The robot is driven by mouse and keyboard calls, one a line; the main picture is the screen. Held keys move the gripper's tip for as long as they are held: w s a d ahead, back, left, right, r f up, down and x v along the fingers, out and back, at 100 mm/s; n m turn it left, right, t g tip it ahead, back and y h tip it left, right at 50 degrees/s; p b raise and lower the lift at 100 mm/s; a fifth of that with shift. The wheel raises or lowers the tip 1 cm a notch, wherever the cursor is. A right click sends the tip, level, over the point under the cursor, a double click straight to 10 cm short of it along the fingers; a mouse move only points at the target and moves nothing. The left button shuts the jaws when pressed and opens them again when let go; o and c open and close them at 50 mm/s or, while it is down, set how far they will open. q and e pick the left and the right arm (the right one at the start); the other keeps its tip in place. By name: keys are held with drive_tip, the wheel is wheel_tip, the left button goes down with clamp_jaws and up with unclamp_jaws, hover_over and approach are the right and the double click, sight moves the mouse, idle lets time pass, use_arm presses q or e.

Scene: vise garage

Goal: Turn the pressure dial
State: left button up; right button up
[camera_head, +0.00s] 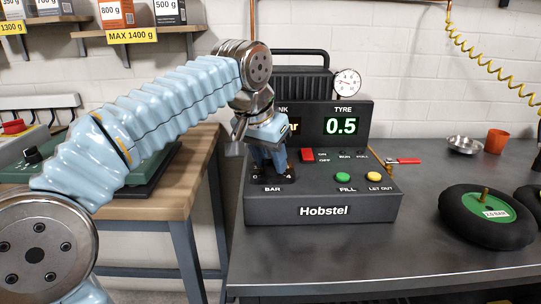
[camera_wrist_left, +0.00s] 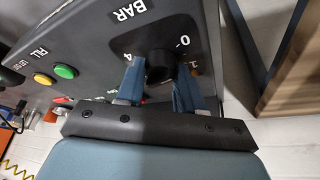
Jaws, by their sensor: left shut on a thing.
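The pressure dial (camera_wrist_left: 159,66) is a black knob on a dark plate marked 0 and 4, above the BAR label. In the left wrist view it sits between the two blue fingers of my left gripper (camera_wrist_left: 160,75), which is shut on it. In the head view my left gripper (camera_head: 270,170) reaches down over the dial and hides most of it; the dial plate (camera_head: 286,180) shows around the fingertips. The dial is on the grey Hobstel compressor panel (camera_head: 365,208). The TYRE display (camera_head: 342,125) reads 0.5; the tank display is mostly hidden. My right gripper is out of view.
A red switch (camera_head: 308,155), green FILL button (camera_head: 342,177) and yellow LET OUT button (camera_head: 373,177) are right of the dial. A round gauge (camera_head: 347,83) stands behind. A black wheel (camera_head: 487,216), metal bowl (camera_head: 464,145) and orange cup (camera_head: 496,141) are on the right.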

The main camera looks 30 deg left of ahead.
use_arm(q)
drive_tip(key=m+h+p, duration=0.1)
drive_tip(key=m, duration=0.2)
drive_tip(key=m+h+p, duration=0.1)
drive_tip(key=m, duration=0.2)
drive_tip(key=shift+w+a+r+g+p, duration=0.1)
drive_tip(key=shift+a+r+g+p, duration=0.05)
drive_tip(key=shift+g+p, duration=0.2)
drive_tip(key=m+g+h, duration=0.1)
drive_tip(key=m, duration=0.3)
drive_tip(key=shift+p, duration=0.4)
drive_tip(key=m+g, duration=0.1)
drive_tip(key=m, duration=0.1)
drive_tip(key=m+g+h, duration=0.1)
drive_tip(key=m, duration=0.2)
drive_tip(key=shift+w+a, duration=0.1)
drive_tip(key=shift+w, duration=0.1)
drive_tip(key=m+g, duration=0.1)
drive_tip(key=m, duration=0.2)
drive_tip(key=m+g, duration=0.1)
drive_tip(key=m, duration=0.2)
drive_tip(key=shift+w, duration=0.1)
drive_tip(key=shift+m, duration=0.3)
drive_tip(key=o, duration=1)
